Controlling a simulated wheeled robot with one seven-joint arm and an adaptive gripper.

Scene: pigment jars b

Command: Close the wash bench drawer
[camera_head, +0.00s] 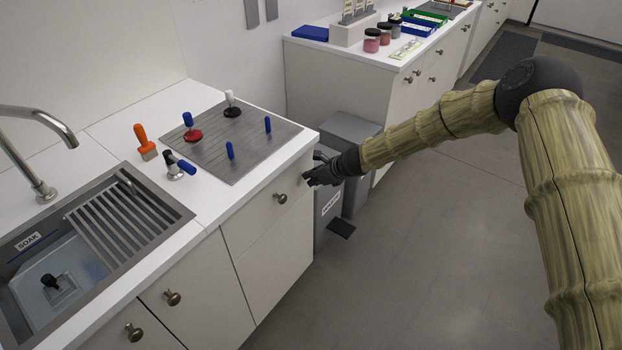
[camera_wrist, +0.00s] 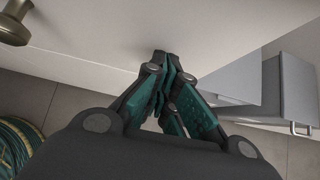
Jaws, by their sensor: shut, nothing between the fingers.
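The wash bench drawer (camera_head: 262,212) is the white upper front at the right end of the sink bench, with a round metal knob (camera_head: 280,198). Its front looks about flush with the bench; no clear gap shows. My gripper (camera_head: 308,180) is shut and empty at the right end of the drawer front, to the right of the knob. In the wrist view the closed fingertips (camera_wrist: 162,60) point at the white front (camera_wrist: 110,30) and seem to be at or very near it; I cannot tell if they touch. The knob (camera_wrist: 14,22) shows at the upper left there.
Grey bins (camera_head: 345,140) stand just beyond the bench end, close behind my gripper. On the bench are a steel plate with jar tools (camera_head: 230,130), an orange-handled brush (camera_head: 145,142) and a sink (camera_head: 60,270). Open floor (camera_head: 420,260) lies to the right.

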